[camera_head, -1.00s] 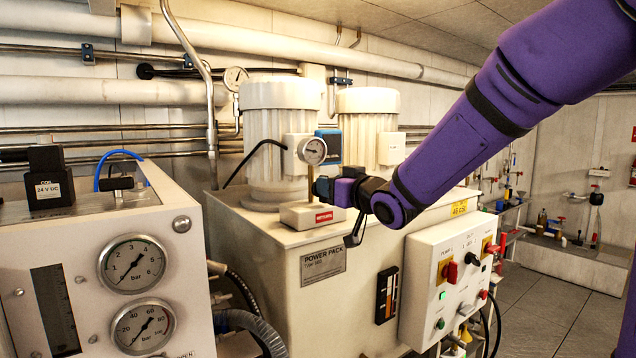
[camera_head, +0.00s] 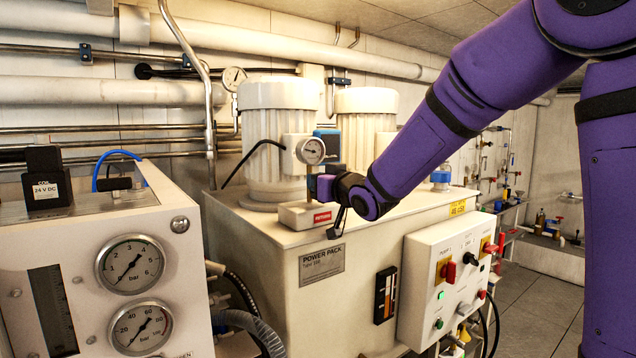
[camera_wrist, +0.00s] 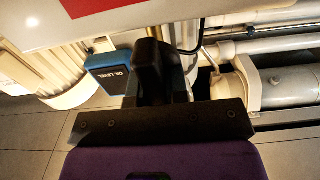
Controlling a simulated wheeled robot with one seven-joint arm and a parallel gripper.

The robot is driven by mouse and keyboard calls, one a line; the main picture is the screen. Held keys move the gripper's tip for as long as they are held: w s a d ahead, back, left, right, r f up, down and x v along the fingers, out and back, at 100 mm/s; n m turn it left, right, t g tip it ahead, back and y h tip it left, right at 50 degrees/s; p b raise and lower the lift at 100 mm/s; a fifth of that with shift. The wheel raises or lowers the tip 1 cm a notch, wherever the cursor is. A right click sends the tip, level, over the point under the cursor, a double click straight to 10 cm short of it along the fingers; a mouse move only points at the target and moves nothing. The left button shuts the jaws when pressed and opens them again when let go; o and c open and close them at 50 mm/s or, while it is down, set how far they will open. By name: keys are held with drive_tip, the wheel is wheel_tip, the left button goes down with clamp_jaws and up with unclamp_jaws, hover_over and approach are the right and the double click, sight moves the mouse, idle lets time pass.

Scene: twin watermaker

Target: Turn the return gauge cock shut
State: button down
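My gripper (camera_head: 318,187) is at the block's right end, just under and beside the gauge. The cock's handle is hidden by my gripper, so its position does not show. In the wrist view my dark fingers (camera_wrist: 155,68) are close together in the middle, near the pale block with its red label (camera_wrist: 95,5). Whether they hold the handle cannot be seen.
Two white motors (camera_head: 275,130) stand behind the block on the power pack (camera_head: 250,235). A blue oil level box (camera_wrist: 108,72) is beside my fingers in the wrist view. A control box (camera_head: 440,285) with knobs is on the front right. A gauge panel (camera_head: 60,260) stands at left.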

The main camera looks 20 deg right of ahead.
drive_tip(key=shift+n, duration=0.3)
drive_tip(key=n, duration=0.4)
drive_tip(key=shift+s+a+f, duration=0.1)
drive_tip(key=shift+s+a, duration=0.05)
drive_tip(key=shift+a, duration=0.2)
drive_tip(key=n, duration=0.5)
drive_tip(key=shift+a+f, duration=0.2)
drive_tip(key=shift+a, duration=0.05)
drive_tip(key=n, duration=0.4)
drive_tip(key=shift+s+a+f, duration=0.15)
drive_tip(key=shift+a+f, duration=0.05)
drive_tip(key=shift+f, duration=0.15)
drive_tip(key=shift+f+n, duration=0.15)
drive_tip(key=shift+n, duration=0.9)
drive_tip(key=shift+f+n, duration=0.15)
drive_tip(key=shift+n, duration=0.9)
drive_tip(key=c, duration=1.1)
unclamp_jaws()
